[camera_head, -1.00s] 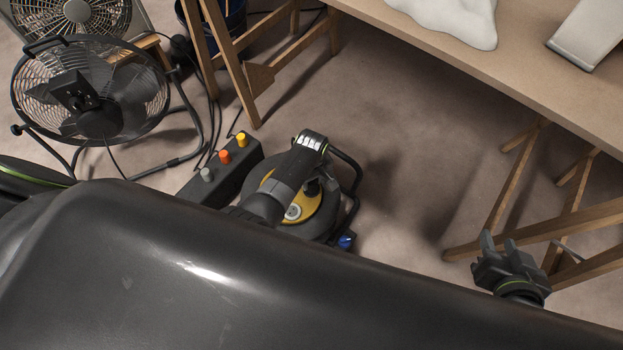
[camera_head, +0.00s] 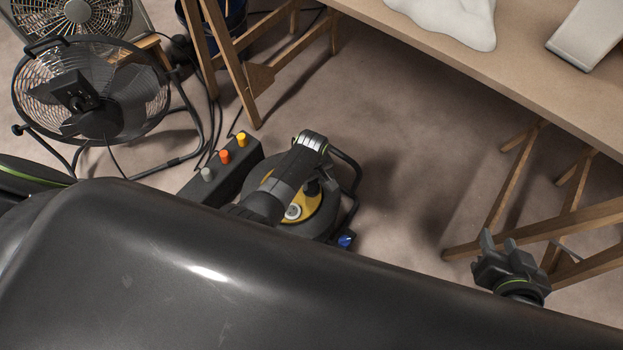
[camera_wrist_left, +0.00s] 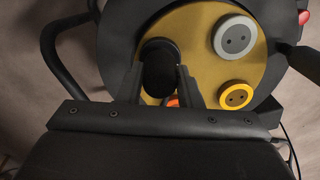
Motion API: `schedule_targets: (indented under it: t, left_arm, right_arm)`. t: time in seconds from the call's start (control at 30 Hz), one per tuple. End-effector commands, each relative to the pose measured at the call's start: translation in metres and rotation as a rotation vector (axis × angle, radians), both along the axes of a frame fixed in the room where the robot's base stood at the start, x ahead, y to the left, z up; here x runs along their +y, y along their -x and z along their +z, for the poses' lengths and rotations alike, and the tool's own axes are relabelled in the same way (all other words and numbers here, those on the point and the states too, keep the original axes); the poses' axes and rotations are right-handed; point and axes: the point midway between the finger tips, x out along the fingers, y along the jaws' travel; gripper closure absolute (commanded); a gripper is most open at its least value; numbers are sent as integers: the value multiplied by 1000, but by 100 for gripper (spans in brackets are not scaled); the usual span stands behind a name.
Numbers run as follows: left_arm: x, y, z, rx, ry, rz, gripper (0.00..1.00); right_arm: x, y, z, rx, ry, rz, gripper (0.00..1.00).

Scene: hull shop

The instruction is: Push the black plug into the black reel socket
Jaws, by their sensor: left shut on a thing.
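The black reel (camera_head: 327,220) stands on the floor, with a yellow face (camera_wrist_left: 205,75) that fills much of the left wrist view. On the face are a grey socket (camera_wrist_left: 235,37), a yellow socket (camera_wrist_left: 236,95) and a partly hidden orange one (camera_wrist_left: 172,101). My left gripper (camera_wrist_left: 160,68) is shut on the black plug (camera_wrist_left: 160,75), over the left part of the face. The plug covers what lies beneath it; I cannot tell whether it is seated in the black socket. My right gripper (camera_head: 498,246) is open and empty at the lower right of the head view.
A dark box (camera_head: 232,175) with grey, orange and yellow knobs stands left of the reel. The reel's tubular frame (camera_head: 355,175) is on its right. A floor fan (camera_head: 95,100) and cables are at left. A trestle table (camera_head: 500,80) is at upper right. The floor between is clear.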

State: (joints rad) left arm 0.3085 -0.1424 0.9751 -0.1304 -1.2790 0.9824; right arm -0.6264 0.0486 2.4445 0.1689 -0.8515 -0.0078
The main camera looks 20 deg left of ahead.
Motion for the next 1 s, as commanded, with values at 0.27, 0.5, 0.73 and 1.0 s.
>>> schedule_targets:
  t: [0.27,0.5,0.73,1.0]
  left_arm:
    - [0,0,-6,-1,-1,0,88]
    - [0,0,-11,0,0,0,88]
    - [0,0,-10,0,0,0,43]
    - [0,0,-10,0,0,0,43]
  right_arm:
    - [0,0,-5,0,0,0,64]
    - [0,0,-8,0,0,0,64]
    - [0,0,-7,0,0,0,64]
    - [0,0,-7,0,0,0,64]
